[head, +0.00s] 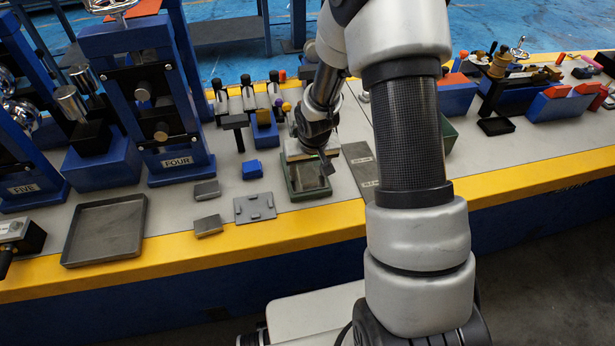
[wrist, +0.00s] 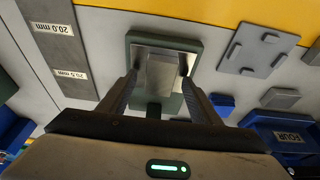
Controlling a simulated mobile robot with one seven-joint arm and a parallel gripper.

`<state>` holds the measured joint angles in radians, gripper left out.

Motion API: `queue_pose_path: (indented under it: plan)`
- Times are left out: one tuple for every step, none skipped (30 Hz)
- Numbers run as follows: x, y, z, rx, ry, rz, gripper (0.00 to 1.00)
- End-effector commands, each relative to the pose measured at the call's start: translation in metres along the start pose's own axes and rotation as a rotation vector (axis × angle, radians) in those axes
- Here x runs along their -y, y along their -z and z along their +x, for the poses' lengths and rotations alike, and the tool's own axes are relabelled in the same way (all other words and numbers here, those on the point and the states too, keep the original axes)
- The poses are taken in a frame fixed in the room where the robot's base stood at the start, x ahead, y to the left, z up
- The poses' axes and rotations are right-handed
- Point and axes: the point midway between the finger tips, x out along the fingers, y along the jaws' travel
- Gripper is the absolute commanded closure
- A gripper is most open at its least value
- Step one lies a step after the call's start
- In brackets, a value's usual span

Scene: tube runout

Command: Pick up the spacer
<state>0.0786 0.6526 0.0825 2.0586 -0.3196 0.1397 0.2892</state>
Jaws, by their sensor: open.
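A grey rectangular block, which looks like the spacer (wrist: 160,72), stands on a shiny plate in a dark green frame (wrist: 194,45). In the wrist view it lies between the two fingers of my gripper (wrist: 160,80). The jaws are open on either side of it; I cannot tell whether either finger touches it. In the head view my gripper (head: 322,160) is over the back of the green-framed plate (head: 308,194), and the block there cannot be made out clearly.
A pegged grey plate (head: 255,208), two small grey blocks (head: 207,190) (head: 208,226) and a blue block (head: 252,169) lie to the left. A marked grey strip (head: 360,165) lies to the right. A blue press labelled FOUR (head: 177,163) and an empty tray (head: 105,232) stand farther left.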

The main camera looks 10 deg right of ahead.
Motion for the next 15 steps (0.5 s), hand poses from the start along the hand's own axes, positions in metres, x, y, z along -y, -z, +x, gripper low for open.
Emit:
queue_pose_path:
  plan:
    - [-0.0002,0.0000,0.0028,0.000,0.000,0.000,0.42]
    - [-0.0003,0.0002,0.0032,0.000,0.000,0.000,0.42]
    - [-0.0003,0.0004,0.0031,-0.001,-0.001,0.000,0.42]
    - [-0.0004,0.0005,0.0030,-0.001,-0.001,0.000,0.42]
    - [-0.0003,0.0005,0.0028,-0.001,0.000,0.000,0.42]
    - [-0.0003,0.0005,0.0027,-0.001,0.000,0.000,0.42]
    - [-0.0003,0.0005,0.0027,-0.001,0.000,0.000,0.42]
    - [-0.0003,0.0005,0.0027,-0.001,0.000,0.000,0.44]
    - [-0.0003,0.0005,0.0026,-0.001,0.000,0.000,0.51]
    - [-0.0003,0.0004,0.0026,-0.001,0.000,0.000,0.56]
    - [-0.0002,0.0004,0.0026,-0.001,0.000,0.000,0.61]
    - [-0.0002,0.0004,0.0025,-0.001,0.000,0.000,0.68]
    - [-0.0002,0.0004,0.0025,-0.001,0.000,0.000,0.73]
    - [-0.0002,0.0004,0.0025,-0.001,0.000,0.000,0.78]
    - [-0.0002,0.0004,0.0025,-0.001,0.000,0.000,0.84]
